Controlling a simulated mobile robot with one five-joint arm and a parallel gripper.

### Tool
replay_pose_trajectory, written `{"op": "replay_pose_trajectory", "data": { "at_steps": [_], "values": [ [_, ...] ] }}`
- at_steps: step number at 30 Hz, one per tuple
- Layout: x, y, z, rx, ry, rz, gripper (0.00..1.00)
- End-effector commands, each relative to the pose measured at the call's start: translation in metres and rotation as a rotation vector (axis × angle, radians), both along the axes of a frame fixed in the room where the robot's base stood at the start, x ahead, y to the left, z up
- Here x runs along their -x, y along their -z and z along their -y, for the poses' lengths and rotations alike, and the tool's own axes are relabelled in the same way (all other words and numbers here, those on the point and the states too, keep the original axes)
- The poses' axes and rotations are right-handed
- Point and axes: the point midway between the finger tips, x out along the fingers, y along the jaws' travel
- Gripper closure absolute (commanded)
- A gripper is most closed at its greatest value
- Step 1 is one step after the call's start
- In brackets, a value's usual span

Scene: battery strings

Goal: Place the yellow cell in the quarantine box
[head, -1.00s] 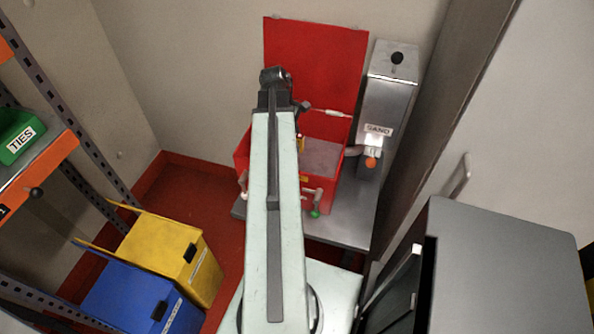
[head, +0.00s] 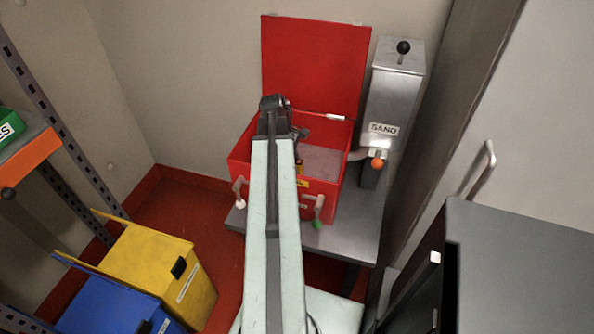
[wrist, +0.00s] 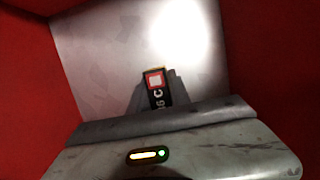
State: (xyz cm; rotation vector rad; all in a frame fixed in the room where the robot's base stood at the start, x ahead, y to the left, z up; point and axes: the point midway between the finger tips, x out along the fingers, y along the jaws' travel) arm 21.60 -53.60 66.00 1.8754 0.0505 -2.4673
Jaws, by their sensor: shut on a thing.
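The quarantine box (head: 240,168) is an open red box in the head view, its red lid (head: 315,65) raised at the back. My gripper (wrist: 158,92) is shut on the yellow cell (wrist: 158,97), which shows a dark side with pale lettering, a red and white square and a thin yellowish edge. The grey floor (wrist: 90,60) of the box lies beyond the cell, with red walls on both sides. The gap between cell and floor is hard to judge. In the head view my arm hides part of the box; a small yellow bit of the cell (head: 299,168) shows beside it.
A metal dispenser marked SAND (head: 395,95) stands right of the box, its orange-tipped spout near the box's wall. The box rests on a grey metal bench (head: 355,235). Yellow (head: 150,260) and blue (head: 105,305) bins stand at lower left. A grey cabinet (head: 520,260) is at right.

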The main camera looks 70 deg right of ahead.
Motion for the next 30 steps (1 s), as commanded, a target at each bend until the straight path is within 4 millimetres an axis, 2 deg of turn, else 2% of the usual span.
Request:
{"op": "replay_pose_trajectory", "data": {
  "at_steps": [1,6,11,12,13,14,24,30],
  "values": [
    [0.0,0.006,0.0,0.0,0.0,0.0,1.0],
    [0.0,0.002,0.0,0.0,-0.001,0.0,1.0],
    [0.0,0.007,0.0,0.0,-0.001,0.0,1.0],
    [-0.001,0.006,0.0,0.0,-0.001,0.0,0.65],
    [-0.001,0.005,0.0,0.0,-0.001,0.0,0.57],
    [-0.001,0.005,0.0,0.0,-0.001,0.0,0.55],
    [-0.001,0.003,0.0,0.0,-0.002,0.0,0.55],
    [-0.005,-0.017,0.0,0.0,-0.003,0.0,0.55]
  ]
}}
